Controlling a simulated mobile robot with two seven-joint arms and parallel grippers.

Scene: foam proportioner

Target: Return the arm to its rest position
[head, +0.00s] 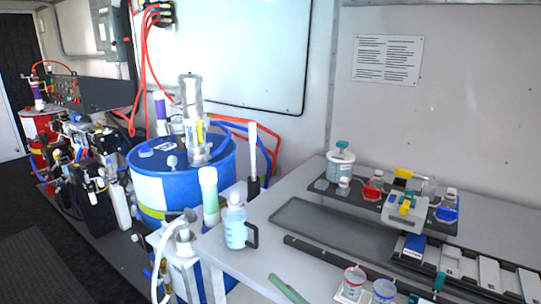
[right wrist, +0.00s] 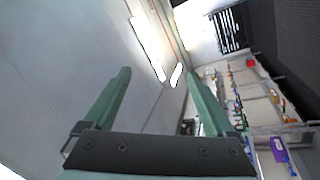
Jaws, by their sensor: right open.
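My right gripper (right wrist: 158,100) shows in the right wrist view. Its two green fingers stand wide apart with nothing between them. Beyond the fingers are a pale wall or ceiling surface and bright strip lights (right wrist: 148,45). The gripper touches nothing that I can see. In the head view a green bar (head: 287,289) shows at the lower edge by the bench; I cannot tell whether it is one of my fingers. My left gripper is in neither view.
A blue drum (head: 180,180) and machinery stand at left. Shelves (right wrist: 262,110) with small items show in the wrist view.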

